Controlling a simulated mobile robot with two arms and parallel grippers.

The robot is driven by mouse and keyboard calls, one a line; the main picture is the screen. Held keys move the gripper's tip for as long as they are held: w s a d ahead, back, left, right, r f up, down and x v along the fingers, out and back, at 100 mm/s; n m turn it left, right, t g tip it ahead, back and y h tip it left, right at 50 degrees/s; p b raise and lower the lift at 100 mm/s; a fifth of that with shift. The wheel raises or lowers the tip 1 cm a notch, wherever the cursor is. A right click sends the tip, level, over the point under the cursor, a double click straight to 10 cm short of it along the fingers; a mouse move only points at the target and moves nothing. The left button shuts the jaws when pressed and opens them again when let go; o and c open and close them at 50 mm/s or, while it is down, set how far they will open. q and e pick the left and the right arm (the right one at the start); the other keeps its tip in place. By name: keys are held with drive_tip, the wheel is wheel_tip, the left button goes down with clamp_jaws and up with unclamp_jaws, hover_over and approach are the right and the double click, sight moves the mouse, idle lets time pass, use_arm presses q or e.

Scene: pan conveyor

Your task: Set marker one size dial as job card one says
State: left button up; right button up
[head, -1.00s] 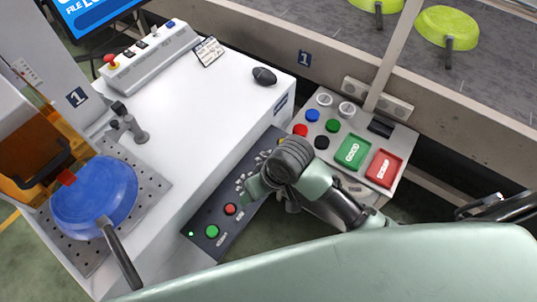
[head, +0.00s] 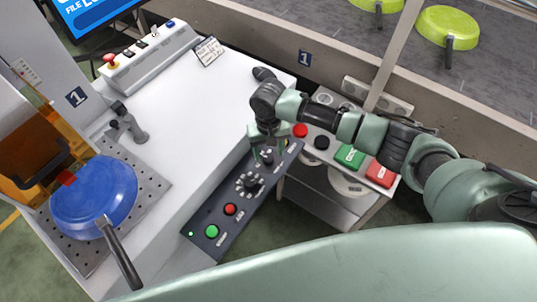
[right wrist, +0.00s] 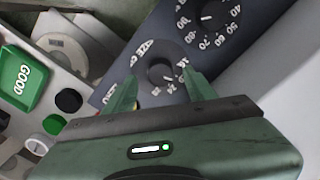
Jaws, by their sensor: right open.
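The size dial (right wrist: 160,72), a dark round knob with a SIZE label and printed numbers, sits on the dark marker panel (right wrist: 125,75). In the head view the size dial (head: 268,159) is just below my right gripper (head: 265,146). In the right wrist view my right gripper (right wrist: 160,92) is open, its green fingers on either side of the dial; I cannot tell whether they touch it. A card (head: 208,51) lies at the back of the white table, its print too small to read. My left gripper is out of view.
A second numbered dial (head: 250,183), a red button (head: 230,209) and a green button (head: 212,231) share the panel. A blue pan (head: 95,195) rests on a perforated plate at left.

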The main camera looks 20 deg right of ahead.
sight(268, 159)
drive_tip(key=shift+f, duration=1.2)
clamp_jaws()
drive_tip(key=shift+r+m+p, duration=0.15)
drive_tip(key=shift+m+p, duration=0.25)
drive_tip(key=shift+p, duration=0.25)
drive_tip(key=m+p, duration=0.3)
drive_tip(key=p, duration=0.1)
drive_tip(key=shift+s+a+r+p, duration=0.1)
drive_tip(key=shift+p, duration=0.3)
drive_tip(key=shift+m+p, duration=1)
drive_tip(key=shift+m, duration=0.2)
drive_tip(key=shift+f+m+p, duration=0.25)
drive_tip(key=shift+m+p, duration=0.35)
drive_tip(key=shift+m, duration=0.3)
